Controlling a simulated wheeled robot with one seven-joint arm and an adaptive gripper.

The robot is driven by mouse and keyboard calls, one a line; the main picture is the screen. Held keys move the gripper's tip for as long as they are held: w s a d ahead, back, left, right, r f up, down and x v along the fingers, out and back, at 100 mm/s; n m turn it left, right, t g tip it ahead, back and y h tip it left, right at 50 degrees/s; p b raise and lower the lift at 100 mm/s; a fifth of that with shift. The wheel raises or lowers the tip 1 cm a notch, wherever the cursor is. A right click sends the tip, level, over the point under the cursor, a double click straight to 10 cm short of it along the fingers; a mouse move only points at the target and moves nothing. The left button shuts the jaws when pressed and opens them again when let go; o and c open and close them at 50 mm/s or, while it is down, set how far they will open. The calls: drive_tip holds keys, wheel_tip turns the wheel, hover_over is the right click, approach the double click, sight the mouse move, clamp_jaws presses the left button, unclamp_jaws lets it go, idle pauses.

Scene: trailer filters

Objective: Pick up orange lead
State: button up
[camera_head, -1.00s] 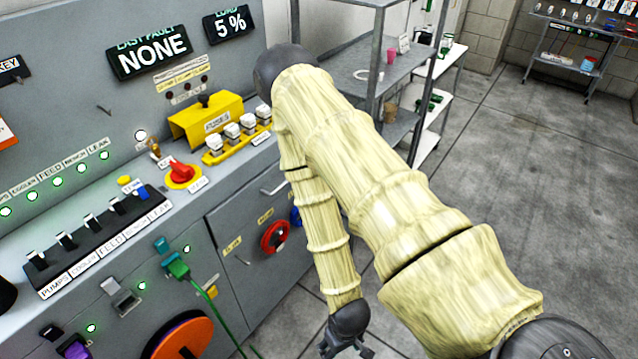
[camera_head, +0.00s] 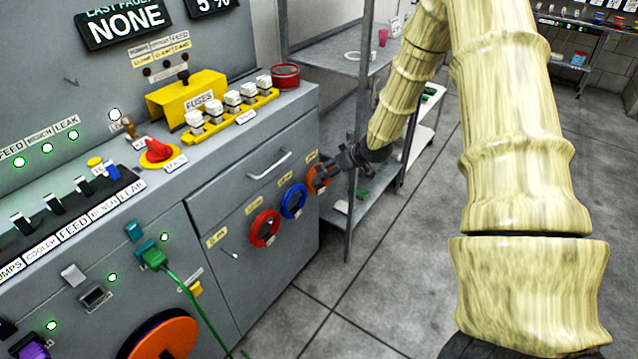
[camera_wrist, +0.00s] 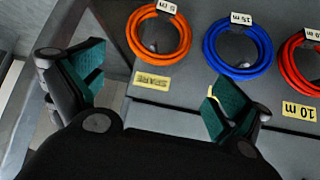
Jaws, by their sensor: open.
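The orange lead (camera_head: 318,178) is a coiled ring hanging on the front of the grey cabinet, at the right end of a row of coils. In the wrist view the orange lead (camera_wrist: 159,16) shows at the top, with a "10 m" tag and a "SPARE" label by it. My gripper (camera_head: 328,172) is close in front of it in the head view and partly covers it. In the wrist view my gripper (camera_wrist: 155,85) is open and empty, its green-padded fingers spread. The coil lies beyond the fingertips, between their directions.
A blue coil (camera_head: 293,201) and a red coil (camera_head: 264,228) hang beside the orange one. A drawer handle (camera_head: 270,163) sticks out above them. A grey metal shelf rack (camera_head: 342,60) stands just right of the cabinet. The floor (camera_head: 400,260) in front is clear.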

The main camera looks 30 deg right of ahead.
drive_tip(key=x, duration=1)
drive_tip(key=shift+w+d+f+b, duration=0.25)
drive_tip(key=shift+b, duration=0.1)
drive_tip(key=shift+c, duration=0.2)
drive_tip(key=c, duration=1)
